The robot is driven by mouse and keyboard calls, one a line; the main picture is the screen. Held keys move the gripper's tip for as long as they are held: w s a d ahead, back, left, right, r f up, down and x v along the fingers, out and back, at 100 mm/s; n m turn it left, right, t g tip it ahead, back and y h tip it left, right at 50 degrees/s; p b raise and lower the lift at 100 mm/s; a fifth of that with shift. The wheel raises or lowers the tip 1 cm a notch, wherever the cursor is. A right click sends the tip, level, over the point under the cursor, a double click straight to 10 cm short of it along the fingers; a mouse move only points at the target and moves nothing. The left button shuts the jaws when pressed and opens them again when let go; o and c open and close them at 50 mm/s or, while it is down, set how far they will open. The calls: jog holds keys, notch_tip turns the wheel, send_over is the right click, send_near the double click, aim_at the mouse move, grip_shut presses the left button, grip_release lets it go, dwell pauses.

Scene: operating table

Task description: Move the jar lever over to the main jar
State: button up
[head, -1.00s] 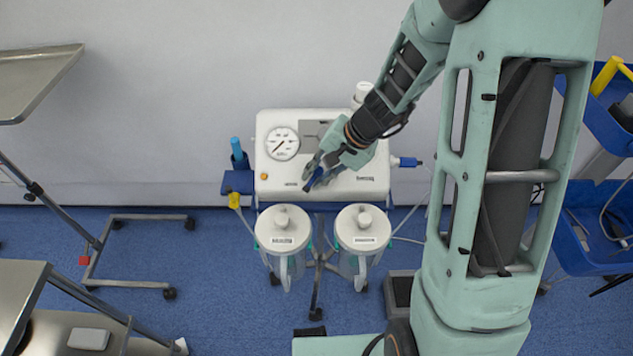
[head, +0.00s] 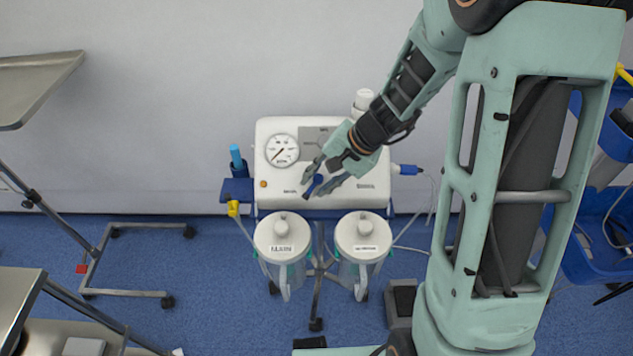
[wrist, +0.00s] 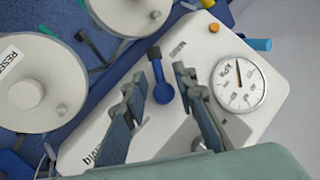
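The jar lever (head: 315,183) is a small blue lever with a dark tip on the white suction unit's front. Its tip points down-left, toward the left jar's side. In the wrist view the lever (wrist: 162,88) lies between my fingers, with visible gaps on both sides. My gripper (head: 322,179) is open over the panel and holds nothing. The main jar (head: 282,236) is the left white-lidded jar; its label is hard to read. The right jar (head: 362,236) also shows in the wrist view as the reserve jar (wrist: 28,100), with a partly readable label.
The white suction unit (head: 270,197) carries a round gauge (head: 282,150) and an orange button (head: 263,184). A blue holder (head: 237,187) is on its left. Steel tables (head: 35,85) stand at far left and blue bins (head: 600,230) at far right.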

jog(key=v, duration=1.1)
jog(key=shift+s+d, duration=0.1)
jog(key=shift+s, duration=0.05)
